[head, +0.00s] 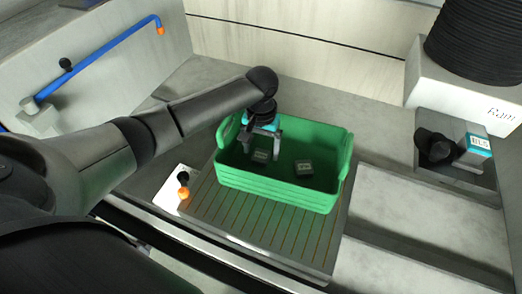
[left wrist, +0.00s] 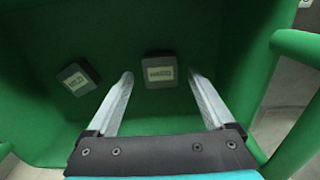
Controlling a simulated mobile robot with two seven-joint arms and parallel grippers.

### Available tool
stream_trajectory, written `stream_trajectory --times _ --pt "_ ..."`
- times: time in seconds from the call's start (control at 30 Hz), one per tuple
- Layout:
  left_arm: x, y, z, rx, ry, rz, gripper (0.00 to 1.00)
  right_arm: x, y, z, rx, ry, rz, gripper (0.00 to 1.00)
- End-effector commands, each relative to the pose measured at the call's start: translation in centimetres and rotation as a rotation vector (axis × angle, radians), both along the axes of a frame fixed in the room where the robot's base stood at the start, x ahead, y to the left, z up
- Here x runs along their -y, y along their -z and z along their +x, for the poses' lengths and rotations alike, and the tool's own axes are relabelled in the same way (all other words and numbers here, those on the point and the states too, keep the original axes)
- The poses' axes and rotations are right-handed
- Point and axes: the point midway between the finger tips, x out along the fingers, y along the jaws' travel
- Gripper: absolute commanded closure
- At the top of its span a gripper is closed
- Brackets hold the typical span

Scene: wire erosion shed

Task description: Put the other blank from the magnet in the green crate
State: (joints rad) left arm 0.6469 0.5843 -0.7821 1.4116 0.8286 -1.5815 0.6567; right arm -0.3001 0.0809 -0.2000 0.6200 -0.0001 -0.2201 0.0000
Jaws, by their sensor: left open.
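The green crate (head: 285,192) stands on the striped magnet plate (head: 203,205). My left gripper (head: 262,153) points down into the crate, open, above the left blank. In the left wrist view one blank (left wrist: 160,71) shows between the open fingertips, apart from both. The other blank (left wrist: 77,78) lies tilted to the left. No blank shows on the bare part of the magnet; the crate hides the rest. My right gripper is not in view.
A dark object and a labelled box (head: 473,150) sit at the right, below a white machine head (head: 450,85). A blue pipe (head: 100,62) runs along the left wall.

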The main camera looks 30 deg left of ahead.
Motion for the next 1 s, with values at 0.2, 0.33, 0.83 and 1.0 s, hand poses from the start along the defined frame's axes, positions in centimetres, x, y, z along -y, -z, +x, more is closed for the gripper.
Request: stream_trajectory --times 0.2,0.33,0.83,1.0 --pt "0.0 -5.1 0.1 0.006 0.001 0.000 0.13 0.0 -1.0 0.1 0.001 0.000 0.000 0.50" --pt "0.0 -7.7 0.1 0.005 -0.001 0.000 0.13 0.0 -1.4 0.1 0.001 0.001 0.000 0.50" --pt "0.0 -10.6 0.0 0.001 -0.001 0.000 0.13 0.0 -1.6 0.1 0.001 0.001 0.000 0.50" --pt "0.0 -10.6 0.0 0.001 -0.001 0.000 0.13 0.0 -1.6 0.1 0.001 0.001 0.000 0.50"
